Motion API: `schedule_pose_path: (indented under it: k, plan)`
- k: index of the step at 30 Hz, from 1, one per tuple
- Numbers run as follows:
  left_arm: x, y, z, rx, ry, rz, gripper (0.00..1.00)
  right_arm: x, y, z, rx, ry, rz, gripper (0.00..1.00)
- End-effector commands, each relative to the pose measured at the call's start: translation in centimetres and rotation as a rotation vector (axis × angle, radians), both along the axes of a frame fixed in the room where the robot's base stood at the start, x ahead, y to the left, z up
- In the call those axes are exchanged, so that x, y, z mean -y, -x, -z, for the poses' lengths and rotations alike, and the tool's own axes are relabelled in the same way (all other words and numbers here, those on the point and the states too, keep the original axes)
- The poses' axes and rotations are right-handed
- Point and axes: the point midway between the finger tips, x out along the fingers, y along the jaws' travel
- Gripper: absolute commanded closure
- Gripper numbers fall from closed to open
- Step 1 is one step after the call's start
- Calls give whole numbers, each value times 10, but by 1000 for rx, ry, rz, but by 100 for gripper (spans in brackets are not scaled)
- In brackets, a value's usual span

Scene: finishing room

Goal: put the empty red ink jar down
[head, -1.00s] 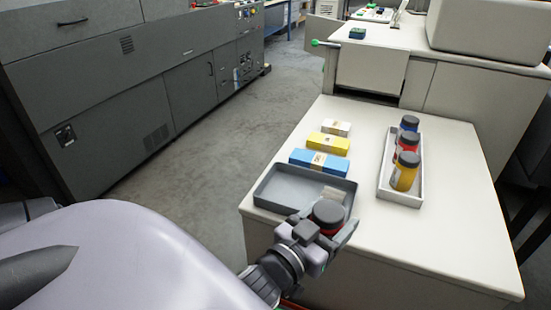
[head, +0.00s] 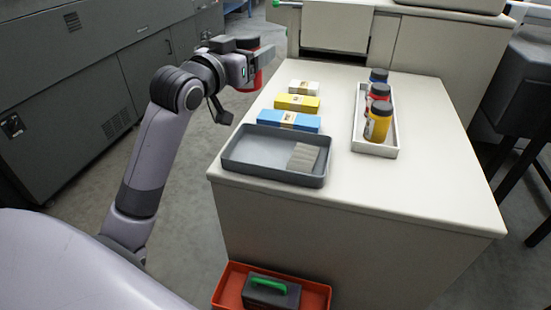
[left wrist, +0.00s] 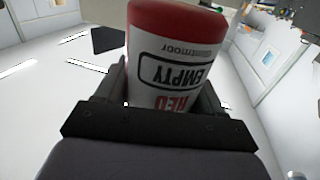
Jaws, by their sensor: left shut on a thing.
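My left gripper (head: 246,66) is shut on the empty red ink jar (head: 256,76), which has a dark lid. It holds the jar up in the air, left of the table's far left edge and clear of the tabletop (head: 440,180). In the left wrist view the jar (left wrist: 172,60) sits between the fingers, its label reading "EMPTY" and "RED" upside down in the picture. My right gripper is not in view.
A grey tray (head: 235,160) with a pale block stands at the table's near left. Blue (head: 289,121), yellow (head: 297,103) and white (head: 305,87) boxes lie behind it. A white tray (head: 393,150) holds blue, red and yellow jars. A red bin (head: 228,292) with a green-handled item sits below.

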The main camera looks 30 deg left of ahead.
Motion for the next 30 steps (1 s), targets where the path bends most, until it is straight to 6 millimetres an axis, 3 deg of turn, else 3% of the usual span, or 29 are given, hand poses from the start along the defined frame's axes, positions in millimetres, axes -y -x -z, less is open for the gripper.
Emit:
schedule_pose_path:
  k: [5, 15, 30]
  plan:
    - [-1, 0, 32, -7, 3, 2, 65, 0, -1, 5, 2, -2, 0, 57]
    - [-1, 0, 123, -5, 3, 1, 65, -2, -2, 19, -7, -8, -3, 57]
    - [0, 0, 188, -2, 2, 2, 65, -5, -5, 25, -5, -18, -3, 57]
